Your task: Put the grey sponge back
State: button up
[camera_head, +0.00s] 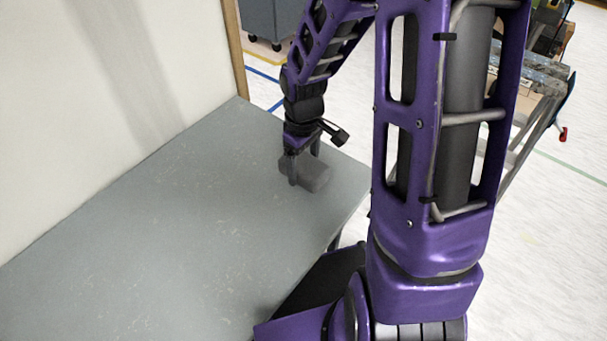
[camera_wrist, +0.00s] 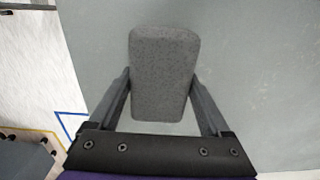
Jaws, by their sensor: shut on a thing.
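The grey sponge (camera_head: 317,177) is a rounded grey block near the far right part of the grey table (camera_head: 170,230). My gripper (camera_head: 303,172) points down at it, with its fingers on either side. In the wrist view the sponge (camera_wrist: 163,72) lies lengthwise between the two fingers of my gripper (camera_wrist: 162,90), and the gripper is shut on it. The table top (camera_wrist: 270,80) shows behind the sponge. I cannot tell whether the sponge touches the table or is held just above it.
A white wall (camera_head: 110,90) runs along the left side of the table. The rest of the table top is bare. A grey cabinet on wheels (camera_head: 272,20) stands on the floor beyond, and a cart or bench (camera_head: 535,75) stands at the right.

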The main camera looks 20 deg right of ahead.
jog(key=shift+f, duration=1.45)
jog(key=shift+f+b, duration=0.3)
jog(key=o, duration=1.2)
jog(key=shift+r, duration=0.1)
